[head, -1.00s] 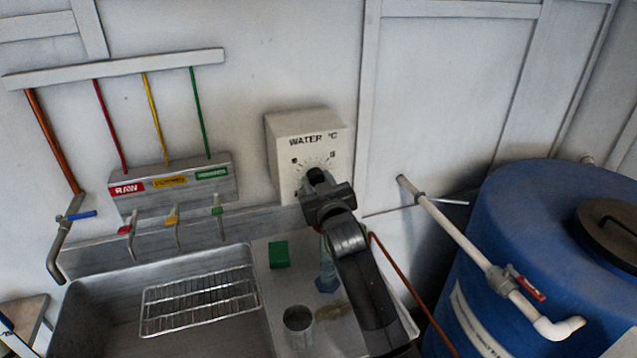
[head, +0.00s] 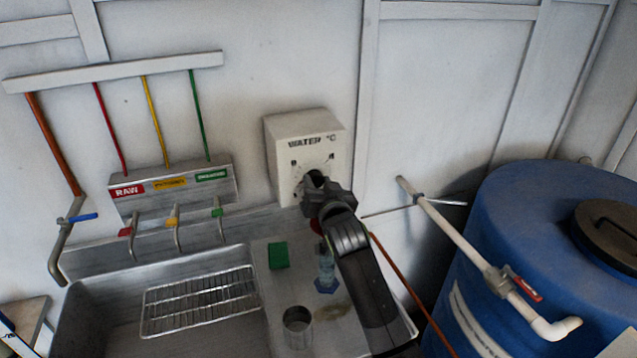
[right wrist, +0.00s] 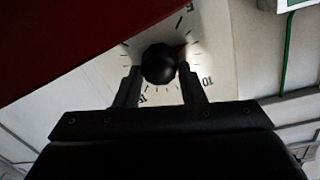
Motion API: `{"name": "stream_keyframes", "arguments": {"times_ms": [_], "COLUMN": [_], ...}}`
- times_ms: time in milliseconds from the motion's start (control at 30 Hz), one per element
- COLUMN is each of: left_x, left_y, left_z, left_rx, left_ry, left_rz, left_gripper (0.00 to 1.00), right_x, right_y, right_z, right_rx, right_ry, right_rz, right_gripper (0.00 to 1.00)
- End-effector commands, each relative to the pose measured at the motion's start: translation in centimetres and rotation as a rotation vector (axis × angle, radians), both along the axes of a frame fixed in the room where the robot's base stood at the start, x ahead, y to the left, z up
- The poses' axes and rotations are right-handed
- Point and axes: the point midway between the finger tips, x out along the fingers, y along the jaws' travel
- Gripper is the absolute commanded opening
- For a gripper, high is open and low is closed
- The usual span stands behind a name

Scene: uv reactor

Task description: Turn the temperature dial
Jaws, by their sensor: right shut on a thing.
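The white water temperature box (head: 307,130) is on the wall, right of the sink, with "WATER °C" and scale marks on its face. My right gripper (head: 316,184) is at the lower part of that face and hides most of the dial in the head view. In the right wrist view the black round dial knob (right wrist: 159,64) sits between the two fingers of my right gripper (right wrist: 160,75), which is shut on it. Scale marks and numbers ring the knob. My left gripper is not in view.
A metal sink (head: 85,310) with a wire rack (head: 200,300) is at left. A green block (head: 278,255), a metal cup (head: 298,325) and a clear cylinder with a blue base (head: 327,284) stand on the counter. A blue barrel (head: 520,230) and white pipe (head: 450,232) are at right.

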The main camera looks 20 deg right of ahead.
Motion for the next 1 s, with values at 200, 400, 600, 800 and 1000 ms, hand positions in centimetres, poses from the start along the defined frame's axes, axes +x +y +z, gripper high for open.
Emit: {"name": "stream_keyframes", "arguments": {"times_ms": [200, 400, 600, 800, 1000], "left_x": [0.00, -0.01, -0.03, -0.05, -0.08], "left_y": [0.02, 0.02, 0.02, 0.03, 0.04], "left_z": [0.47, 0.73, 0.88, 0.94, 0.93], "left_rx": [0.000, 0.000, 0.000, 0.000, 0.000], "left_ry": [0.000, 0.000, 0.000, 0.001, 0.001], "left_rz": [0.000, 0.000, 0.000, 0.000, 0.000], "left_gripper": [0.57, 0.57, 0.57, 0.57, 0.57], "right_x": [0.00, 0.01, 0.01, 0.01, 0.01], "right_y": [-0.10, -0.15, -0.20, -0.19, -0.19], "right_z": [-0.11, -0.16, -0.19, -0.23, -0.24], "right_rx": [0.185, 0.318, 0.399, 0.438, 0.447], "right_ry": [0.011, 0.016, 0.018, 0.020, 0.021], "right_rz": [0.000, 0.000, 0.000, 0.000, 0.000], "right_gripper": [0.13, 0.13, 0.13, 0.13, 0.13]}}
